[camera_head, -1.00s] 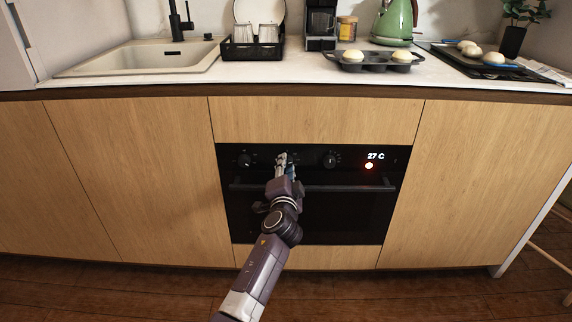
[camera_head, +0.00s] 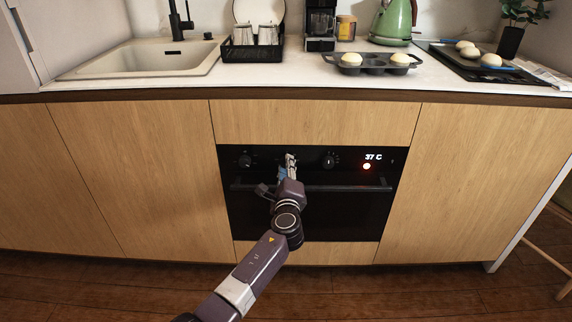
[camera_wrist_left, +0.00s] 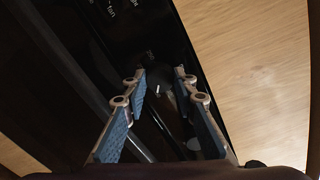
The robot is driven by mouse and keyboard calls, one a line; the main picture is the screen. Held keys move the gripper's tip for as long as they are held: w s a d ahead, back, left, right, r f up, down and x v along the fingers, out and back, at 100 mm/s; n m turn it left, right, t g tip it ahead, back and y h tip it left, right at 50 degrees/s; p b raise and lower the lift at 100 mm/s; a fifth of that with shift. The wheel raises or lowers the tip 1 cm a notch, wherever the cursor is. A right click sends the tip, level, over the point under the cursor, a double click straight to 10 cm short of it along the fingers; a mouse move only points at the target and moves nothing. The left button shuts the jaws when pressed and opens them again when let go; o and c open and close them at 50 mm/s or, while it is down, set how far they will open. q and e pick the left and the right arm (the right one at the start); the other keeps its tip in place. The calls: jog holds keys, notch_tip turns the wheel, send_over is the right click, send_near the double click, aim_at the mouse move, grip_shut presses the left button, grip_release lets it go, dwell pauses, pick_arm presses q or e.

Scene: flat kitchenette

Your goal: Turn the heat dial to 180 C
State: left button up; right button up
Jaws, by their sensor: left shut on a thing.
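The black oven (camera_head: 310,218) has a control panel across its top. My left gripper (camera_head: 290,159) is at the middle of that panel and shut on the heat dial, which it hides in the head view. In the left wrist view the dark heat dial (camera_wrist_left: 168,98) shows dimly between the blue-padded fingers of my left gripper (camera_wrist_left: 160,76); a small white mark is on it. Its exact setting cannot be read. The lit display (camera_head: 373,157) reads 37 C, with an orange-red light below it. My right gripper is not in view.
Another knob (camera_head: 245,161) is left of my gripper and one more knob (camera_head: 329,162) is to its right. The oven handle (camera_head: 345,188) runs just below the panel. The worktop above holds a sink (camera_head: 140,60), a muffin tin (camera_head: 375,66) and a green kettle (camera_head: 392,25).

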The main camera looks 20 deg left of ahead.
pick_arm(q)
jog(key=shift+d+f+m+p, duration=0.1)
jog(key=shift+m+p, duration=0.85)
jog(key=shift+m, duration=1.55)
jog(key=shift+d+m+p, duration=0.1)
jog(key=shift+m+p, duration=0.85)
jog(key=shift+m, duration=1.55)
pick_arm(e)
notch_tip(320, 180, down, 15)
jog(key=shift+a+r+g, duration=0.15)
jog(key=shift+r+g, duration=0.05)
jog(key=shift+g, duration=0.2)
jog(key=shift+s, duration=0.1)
pick_arm(q)
jog(key=o, duration=1.2)
jog(key=shift+a, duration=0.1)
jog(key=shift+c, duration=0.2)
jog(key=v, duration=1.2)
jog(key=shift+f, duration=0.25)
